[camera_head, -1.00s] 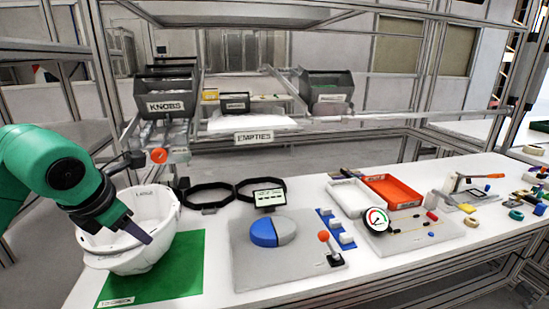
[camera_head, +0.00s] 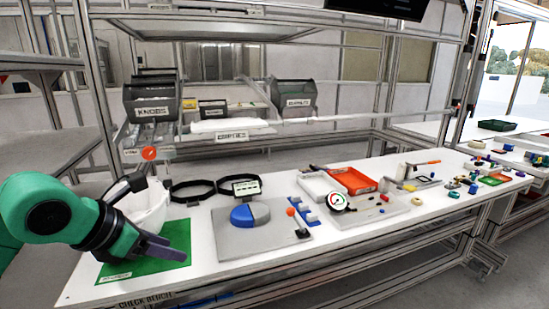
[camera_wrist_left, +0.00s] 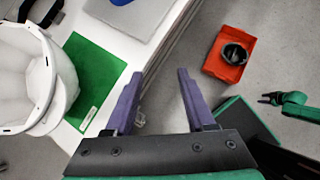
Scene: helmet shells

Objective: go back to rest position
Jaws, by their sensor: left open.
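My left gripper (camera_head: 165,248) is open and empty, its dark purple fingers over the front part of the green mat (camera_head: 120,268). It is apart from the white helmet shell (camera_head: 150,208), which stands at the back left of the mat, partly hidden by my arm. In the left wrist view, the open jaws (camera_wrist_left: 155,85) have the bench edge and grey floor beyond them. The shell (camera_wrist_left: 45,95) and the mat (camera_wrist_left: 95,75) lie to their left. My right gripper (camera_wrist_left: 268,98) shows small at the right of that view; its jaw state is unclear.
The bench carries black rings (camera_head: 192,190), a grey board (camera_head: 265,240) with a blue-and-grey disc, and an orange tray (camera_head: 352,181). A red bin (camera_wrist_left: 222,66) holding a dark round item is on the floor. Labelled bins (camera_head: 150,98) stand on the shelf behind.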

